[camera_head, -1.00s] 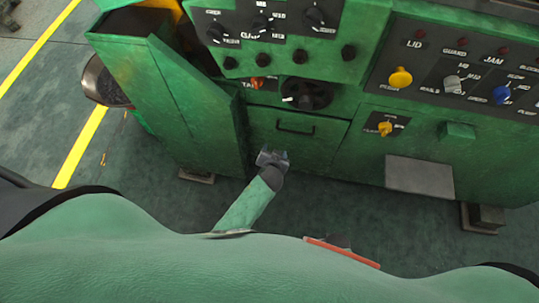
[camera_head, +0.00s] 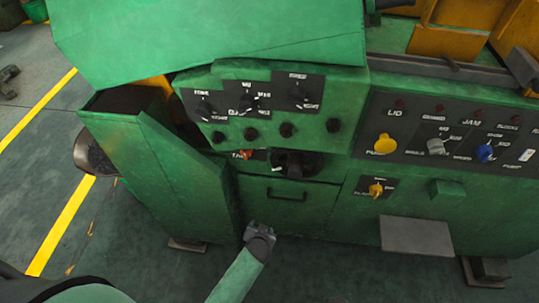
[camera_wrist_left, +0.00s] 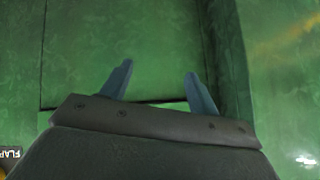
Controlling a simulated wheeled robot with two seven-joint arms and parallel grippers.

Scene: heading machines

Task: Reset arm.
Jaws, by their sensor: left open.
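My left gripper (camera_head: 260,231) is in the lower middle of the head view, in front of the green machine (camera_head: 325,205), below the drawer-like panel (camera_head: 287,203) with a dark handle. In the left wrist view my left gripper (camera_wrist_left: 158,82) shows two blue-grey fingers spread apart with nothing between them. They point at green panels of the machine with a dark seam. A gap between fingertips and panel is hard to judge. My right gripper is not in view.
A grey plate (camera_head: 416,236) juts out at the lower right. A green flap-like box (camera_head: 165,165) stands left of my gripper. Floor is open at left.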

